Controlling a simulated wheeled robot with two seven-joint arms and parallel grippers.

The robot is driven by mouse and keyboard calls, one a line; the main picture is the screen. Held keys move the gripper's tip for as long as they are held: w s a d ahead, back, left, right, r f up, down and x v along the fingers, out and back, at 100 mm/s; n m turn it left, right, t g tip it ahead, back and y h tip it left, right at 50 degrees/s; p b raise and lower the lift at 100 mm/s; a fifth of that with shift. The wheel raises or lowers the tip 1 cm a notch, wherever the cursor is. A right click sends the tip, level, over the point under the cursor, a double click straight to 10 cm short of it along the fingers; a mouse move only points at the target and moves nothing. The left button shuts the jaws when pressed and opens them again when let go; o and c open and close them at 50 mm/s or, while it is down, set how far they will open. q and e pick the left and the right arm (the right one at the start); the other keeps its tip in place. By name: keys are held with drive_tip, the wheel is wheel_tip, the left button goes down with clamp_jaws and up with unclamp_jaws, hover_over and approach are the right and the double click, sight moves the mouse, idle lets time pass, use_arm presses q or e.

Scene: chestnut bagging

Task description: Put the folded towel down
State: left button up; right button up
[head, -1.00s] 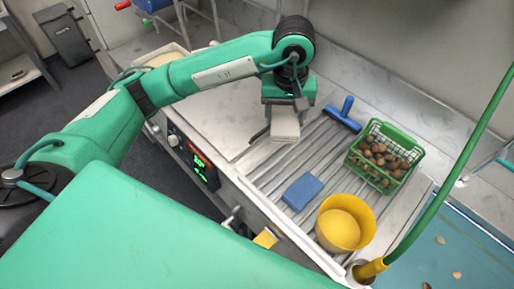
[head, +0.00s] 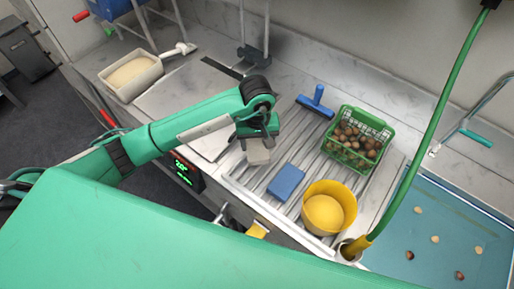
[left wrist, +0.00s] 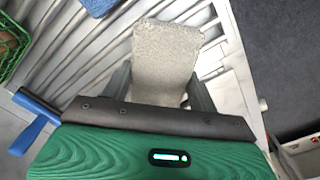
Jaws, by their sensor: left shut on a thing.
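The folded towel is a pale grey-white cloth pad (head: 258,156). It also shows in the left wrist view (left wrist: 166,55), sticking out past my fingers. My left gripper (head: 257,146) is shut on it, over the left part of the ribbed metal drainboard (head: 238,181). In the left wrist view the gripper (left wrist: 160,88) has one finger on each side of the towel. I cannot tell whether the towel touches the ribs. My right gripper does not show.
A blue sponge (head: 286,181), a yellow bowl (head: 341,211), a green basket (head: 379,126) of brown nuts and a blue-handled tool (head: 316,103) stand close on the drainboard. A white tub (head: 114,84) is at the left. A green hose (head: 435,130) hangs at the right.

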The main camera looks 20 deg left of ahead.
sight(257, 152)
use_arm(q)
wheel_tip(257, 152, down, 2)
drive_tip(key=shift+f, duration=0.1)
wheel_tip(257, 152, down, 3)
drive_tip(key=shift+p, duration=0.65)
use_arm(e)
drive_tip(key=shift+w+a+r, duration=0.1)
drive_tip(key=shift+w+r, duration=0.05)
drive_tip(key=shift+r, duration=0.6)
use_arm(q)
drive_tip(key=shift+f, duration=0.1)
drive_tip(key=shift+f+b, duration=0.1)
drive_tip(key=shift+b, duration=0.2)
drive_tip(key=o, duration=1.1)
drive_tip(key=shift+c, duration=0.2)
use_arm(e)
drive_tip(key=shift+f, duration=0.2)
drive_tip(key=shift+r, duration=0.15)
